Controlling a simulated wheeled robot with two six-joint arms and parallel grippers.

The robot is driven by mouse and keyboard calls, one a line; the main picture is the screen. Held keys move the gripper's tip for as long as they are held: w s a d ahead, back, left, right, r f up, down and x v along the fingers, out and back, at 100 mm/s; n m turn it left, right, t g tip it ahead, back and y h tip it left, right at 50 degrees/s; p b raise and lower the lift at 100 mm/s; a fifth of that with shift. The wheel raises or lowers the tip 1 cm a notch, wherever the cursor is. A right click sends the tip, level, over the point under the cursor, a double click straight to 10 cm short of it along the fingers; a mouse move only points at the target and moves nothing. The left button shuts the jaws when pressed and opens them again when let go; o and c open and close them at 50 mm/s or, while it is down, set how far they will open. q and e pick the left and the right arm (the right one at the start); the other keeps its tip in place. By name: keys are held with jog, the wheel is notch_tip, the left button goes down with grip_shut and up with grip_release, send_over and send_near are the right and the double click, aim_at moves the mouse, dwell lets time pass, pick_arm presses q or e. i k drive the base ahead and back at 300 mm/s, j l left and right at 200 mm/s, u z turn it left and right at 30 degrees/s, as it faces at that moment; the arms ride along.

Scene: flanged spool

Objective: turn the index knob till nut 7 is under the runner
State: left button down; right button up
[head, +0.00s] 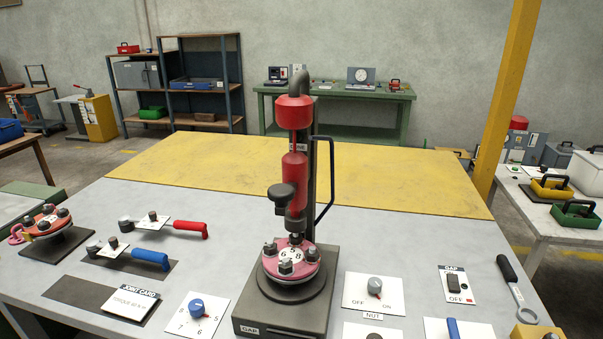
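A blue knob (196,306) sits on a white card (185,325) marked with numbers, of which 5, 6, 7 and 8 show; it looks like the index knob. I cannot tell for sure which number it points at. The red runner (295,165) stands upright on its post over a round red flange (288,268) with several grey nuts. Numbers 5, 6 and 8 are legible on the flange's white top. The runner's lower end (296,238) is at the far side of the flange, near the 5; the nut under it is partly hidden. Neither gripper is in view.
A grey knob (375,285) on an OFF/ON card, labelled NUT, is right of the stand. A GAP switch (453,283) and a wrench (515,285) lie farther right. Red- and blue-handled tools (150,258) and another flange (48,222) are left. The yellow back area (400,180) is clear.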

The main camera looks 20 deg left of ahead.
aim_at(196, 307)
jog(key=u, duration=1.55)
